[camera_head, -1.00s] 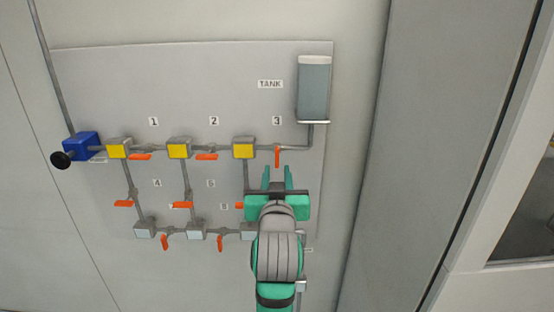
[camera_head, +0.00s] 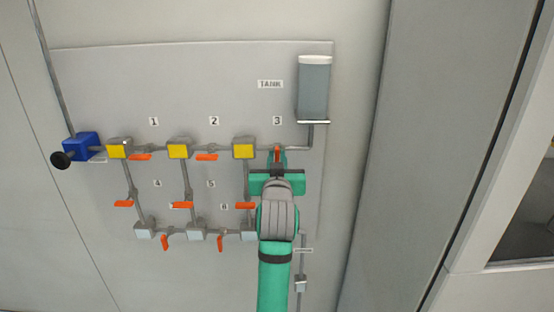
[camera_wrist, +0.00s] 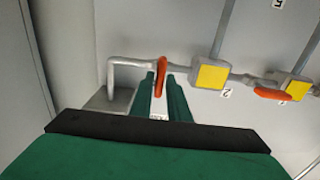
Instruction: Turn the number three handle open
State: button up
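The number three handle (camera_head: 278,154) is orange and hangs down, across the horizontal pipe, below the label 3 (camera_head: 277,121). In the wrist view the handle (camera_wrist: 161,77) stands between my two green fingers. My gripper (camera_head: 278,158) has come up to it from below, and its fingers (camera_wrist: 161,84) look close against both sides of the handle. The gripper appears shut on it. The lower part of the handle is partly hidden by the fingers in the head view.
Handles one (camera_head: 140,157) and two (camera_head: 207,157) lie along the same pipe to the left. A yellow-faced block (camera_head: 243,151) sits just left of my gripper. The grey tank (camera_head: 314,88) is above right. Another orange handle (camera_head: 245,205) is below left, close to my arm.

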grip_shut()
jog(key=shift+n, duration=0.3)
jog(key=n, duration=0.2)
jog(key=shift+n, duration=0.4)
jog(key=n, duration=0.5)
jog(key=shift+a+f, duration=0.1)
jog(key=shift+a, duration=0.1)
jog(key=shift+a+f+n, duration=0.1)
jog(key=shift+f+n, duration=0.05)
jog(key=shift+n, duration=2.2)
jog(key=shift+a+f+n, duration=0.1)
jog(key=shift+n, duration=2.25)
